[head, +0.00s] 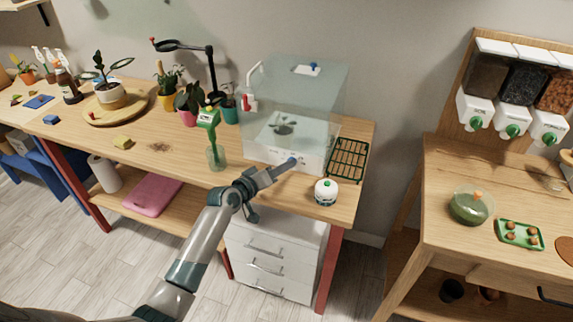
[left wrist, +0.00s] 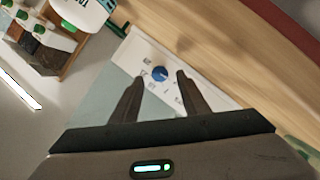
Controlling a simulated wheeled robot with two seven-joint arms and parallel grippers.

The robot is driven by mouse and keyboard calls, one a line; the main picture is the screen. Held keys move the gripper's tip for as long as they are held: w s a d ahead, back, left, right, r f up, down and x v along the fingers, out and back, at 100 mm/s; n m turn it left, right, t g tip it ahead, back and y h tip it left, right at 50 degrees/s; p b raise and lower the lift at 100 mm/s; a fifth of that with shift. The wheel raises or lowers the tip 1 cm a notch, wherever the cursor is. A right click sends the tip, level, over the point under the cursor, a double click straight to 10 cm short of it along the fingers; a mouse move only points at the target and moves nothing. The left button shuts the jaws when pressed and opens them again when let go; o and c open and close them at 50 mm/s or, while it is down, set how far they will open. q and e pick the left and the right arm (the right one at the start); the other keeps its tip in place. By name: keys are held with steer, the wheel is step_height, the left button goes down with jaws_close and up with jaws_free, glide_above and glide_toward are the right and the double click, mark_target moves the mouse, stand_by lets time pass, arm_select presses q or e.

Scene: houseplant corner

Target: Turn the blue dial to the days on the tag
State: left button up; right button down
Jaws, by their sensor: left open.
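The blue dial (left wrist: 159,73) sits on the white front panel (left wrist: 139,52) of a clear box (head: 300,95). Small dark marks surround it, too small to read. In the head view the dial (head: 292,160) shows at the tip of my left gripper (head: 284,166). In the left wrist view my left gripper (left wrist: 160,82) is open, with its fingers on either side of the dial and nothing held. I cannot tell whether they touch it. My right gripper is out of view.
A white round jar (head: 326,193) and a green wire rack (head: 348,160) are right of the box. Potted plants and a black lamp (head: 212,75) stand to its left.

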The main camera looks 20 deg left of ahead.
arm_select(q)
steer(key=shift+x, duration=1.45)
jaws_close()
steer(key=c, duration=1)
jaws_free()
steer(key=shift+p, duration=0.3)
